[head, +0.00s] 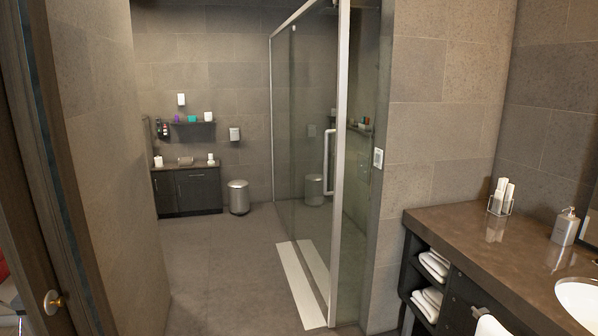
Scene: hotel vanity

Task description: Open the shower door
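The glass shower door (311,130) stands right of the picture's middle in the head view, in a pale metal frame (338,200). A white vertical handle (328,160) is on the glass near the front post. The glass mirrors the room, so I cannot tell surely whether the door is fully closed. A pale strip (300,283) lies on the floor along the foot of the glass. My gripper is not in view.
A dark vanity counter (470,249) with a basin, soap bottle and towels stands at the right. A dark cabinet (187,190) and a metal bin (238,197) stand at the back. A wooden door (35,180) is at the left edge. The middle floor (215,270) is clear.

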